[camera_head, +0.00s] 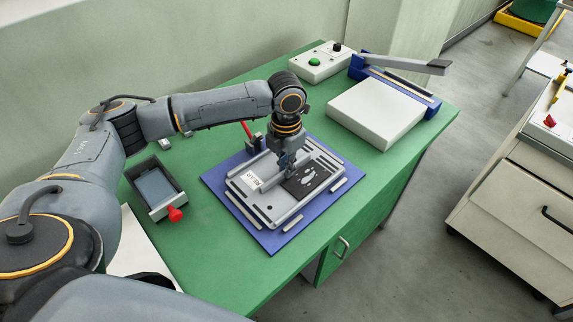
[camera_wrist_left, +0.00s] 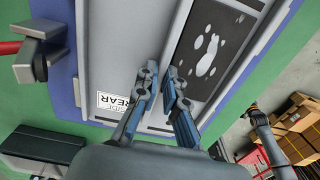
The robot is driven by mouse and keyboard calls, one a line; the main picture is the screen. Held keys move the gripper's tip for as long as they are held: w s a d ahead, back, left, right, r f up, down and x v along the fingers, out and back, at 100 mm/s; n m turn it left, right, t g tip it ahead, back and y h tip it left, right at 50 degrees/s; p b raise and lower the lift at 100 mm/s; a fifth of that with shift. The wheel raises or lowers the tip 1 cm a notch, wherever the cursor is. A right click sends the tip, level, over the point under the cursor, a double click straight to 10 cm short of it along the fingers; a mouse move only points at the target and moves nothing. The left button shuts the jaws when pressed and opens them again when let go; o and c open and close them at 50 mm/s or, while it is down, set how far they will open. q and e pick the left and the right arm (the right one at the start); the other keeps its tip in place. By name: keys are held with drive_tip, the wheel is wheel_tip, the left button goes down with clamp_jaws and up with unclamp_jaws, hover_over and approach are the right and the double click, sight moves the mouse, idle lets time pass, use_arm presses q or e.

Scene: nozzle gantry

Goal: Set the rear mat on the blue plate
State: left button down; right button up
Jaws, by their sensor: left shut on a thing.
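The grey rectangular mat (camera_head: 264,203) lies over the blue plate (camera_head: 273,244) on the green table. It bears a white label with the word REAR (camera_wrist_left: 117,106) and a dark panel with white shapes (camera_head: 306,180). Blue plate shows around it, and I cannot tell whether the mat touches the plate or hangs just above it. My left gripper (camera_head: 287,168) points down at the mat's middle. In the left wrist view its fingers (camera_wrist_left: 160,80) are shut on a narrow grey part of the mat between label and panel. My right gripper is out of view.
A clamp-like block with a red handle (camera_head: 246,129) stands at the plate's far-left edge. A dark tray with a red knob (camera_head: 175,213) lies left. A white block (camera_head: 378,112) with a blue-edged lever and a button box (camera_head: 314,63) stand behind. Green table is clear in front.

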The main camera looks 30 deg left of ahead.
use_arm(q)
drive_tip(key=shift+f, duration=0.35)
drive_tip(key=c, duration=1.4)
unclamp_jaws()
drive_tip(key=shift+f, duration=0.15)
drive_tip(key=shift+c, duration=0.2)
drive_tip(key=shift+r, duration=0.45)
wheel_tip(320, 180, up, 12)
drive_tip(key=b, duration=0.1)
drive_tip(key=shift+f, duration=0.25)
